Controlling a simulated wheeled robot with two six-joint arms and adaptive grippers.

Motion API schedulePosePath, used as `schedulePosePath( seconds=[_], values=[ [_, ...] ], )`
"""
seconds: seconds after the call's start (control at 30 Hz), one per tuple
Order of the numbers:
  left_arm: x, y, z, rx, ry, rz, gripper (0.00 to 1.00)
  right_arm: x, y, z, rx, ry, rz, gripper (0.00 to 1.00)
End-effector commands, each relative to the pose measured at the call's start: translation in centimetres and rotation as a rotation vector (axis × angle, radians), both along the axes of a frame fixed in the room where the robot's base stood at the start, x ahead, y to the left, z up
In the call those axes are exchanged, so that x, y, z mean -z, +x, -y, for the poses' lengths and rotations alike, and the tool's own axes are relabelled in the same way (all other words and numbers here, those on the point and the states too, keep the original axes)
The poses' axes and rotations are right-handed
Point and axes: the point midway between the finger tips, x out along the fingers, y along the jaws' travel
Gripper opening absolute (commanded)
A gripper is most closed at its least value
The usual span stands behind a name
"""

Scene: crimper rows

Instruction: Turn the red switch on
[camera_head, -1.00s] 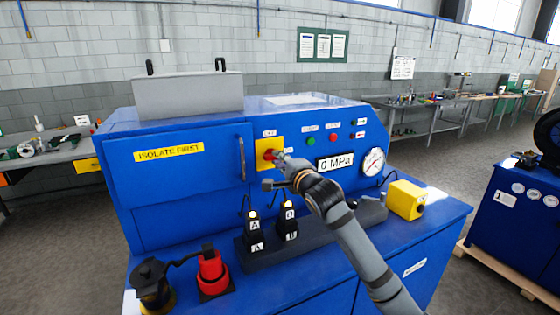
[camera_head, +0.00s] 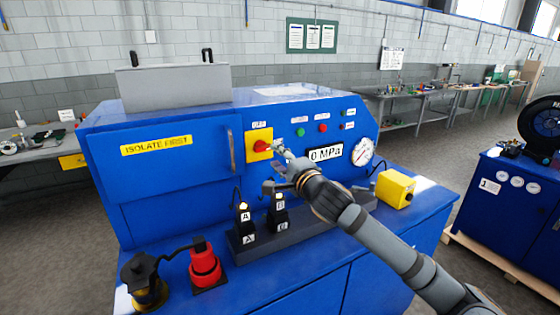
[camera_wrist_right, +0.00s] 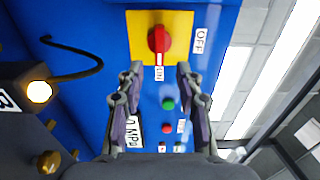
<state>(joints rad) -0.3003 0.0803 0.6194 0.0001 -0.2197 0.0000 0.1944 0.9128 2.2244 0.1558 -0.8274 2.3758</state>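The red switch (camera_head: 263,146) is a rotary knob on a yellow plate (camera_head: 250,152) on the blue machine's sloped front. In the right wrist view the red knob (camera_wrist_right: 159,40) has its bar lined up with the ON label (camera_wrist_right: 159,74), with the OFF label (camera_wrist_right: 200,41) off to one side. My right gripper (camera_head: 281,150) is just to the right of the knob in the head view. In the wrist view its two fingers (camera_wrist_right: 160,72) are spread with nothing between them, short of the knob. My left gripper is not in view.
A 0 MPa display (camera_head: 325,153), a gauge (camera_head: 362,152) and green (camera_head: 300,132) and red (camera_head: 323,128) buttons are close to the right gripper. A door handle (camera_head: 230,151) is left of the switch. Lamp-topped black blocks (camera_head: 243,222) and a yellow box (camera_head: 395,189) stand below.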

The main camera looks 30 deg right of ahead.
Motion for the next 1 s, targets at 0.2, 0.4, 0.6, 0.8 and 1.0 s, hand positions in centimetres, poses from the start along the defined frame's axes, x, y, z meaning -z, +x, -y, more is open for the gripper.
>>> schedulePosePath(
  seconds=[0.2,0.4,0.6,0.8,1.0],
  values=[
    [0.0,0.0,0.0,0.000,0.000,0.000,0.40,0.0,-1.4,-0.1,0.000,-0.006,-0.001,0.36],
    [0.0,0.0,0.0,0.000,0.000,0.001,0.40,0.0,-1.8,-0.3,-0.005,0.001,0.000,0.36],
    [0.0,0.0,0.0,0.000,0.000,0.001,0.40,0.0,-1.8,-0.3,-0.005,0.002,0.000,0.36],
    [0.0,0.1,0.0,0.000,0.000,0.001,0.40,0.0,-1.8,-0.3,-0.005,0.002,0.000,0.36],
    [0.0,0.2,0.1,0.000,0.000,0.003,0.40,0.0,-1.8,-0.3,-0.005,0.002,0.000,0.36]
  ],
)
